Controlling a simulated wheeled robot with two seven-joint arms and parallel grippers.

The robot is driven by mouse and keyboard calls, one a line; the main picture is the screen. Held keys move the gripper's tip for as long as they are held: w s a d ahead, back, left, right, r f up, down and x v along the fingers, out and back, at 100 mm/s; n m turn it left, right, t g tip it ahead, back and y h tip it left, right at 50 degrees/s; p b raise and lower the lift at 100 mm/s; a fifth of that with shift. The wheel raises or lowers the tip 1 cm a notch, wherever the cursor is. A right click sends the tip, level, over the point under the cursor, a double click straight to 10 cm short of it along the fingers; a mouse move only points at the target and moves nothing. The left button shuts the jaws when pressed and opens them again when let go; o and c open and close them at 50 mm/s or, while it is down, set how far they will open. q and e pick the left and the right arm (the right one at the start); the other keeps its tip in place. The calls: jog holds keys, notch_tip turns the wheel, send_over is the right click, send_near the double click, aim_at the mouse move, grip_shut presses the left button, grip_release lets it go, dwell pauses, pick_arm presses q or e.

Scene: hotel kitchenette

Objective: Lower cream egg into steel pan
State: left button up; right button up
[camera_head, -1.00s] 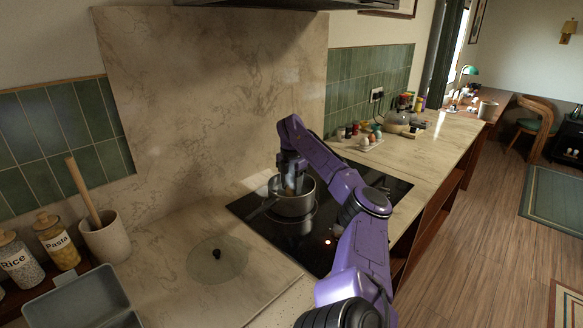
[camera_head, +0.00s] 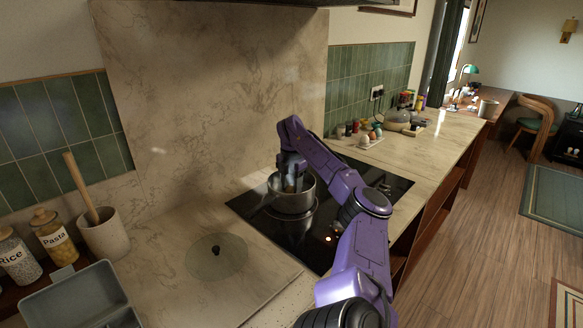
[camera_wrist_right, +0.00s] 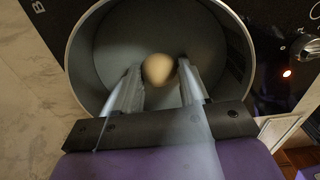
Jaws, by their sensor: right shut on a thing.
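The steel pan (camera_head: 294,199) stands on the black cooktop, its open top facing up. It also fills much of the right wrist view (camera_wrist_right: 88,62). My right gripper (camera_head: 290,184) reaches down into the pan's mouth. In the right wrist view my right gripper (camera_wrist_right: 160,78) is shut on the cream egg (camera_wrist_right: 158,69), which sits between the fingertips inside the pan's rim. I cannot tell whether the egg touches the pan's bottom. In the head view the egg is hidden by the gripper and pan. My left gripper is out of view.
The cooktop (camera_head: 262,220) has a lit red spot near its front. A glass lid (camera_head: 218,258) lies on the counter to the left. A grey box (camera_head: 70,300) and jars are at the left.

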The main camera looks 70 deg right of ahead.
aim_at(291, 186)
jog(key=o, duration=0.8)
jog(key=shift+c, duration=0.2)
notch_tip(291, 186, up, 10)
jog(key=p, duration=0.2)
jog(key=shift+r+p, duration=0.2)
jog(key=shift+p, duration=0.15)
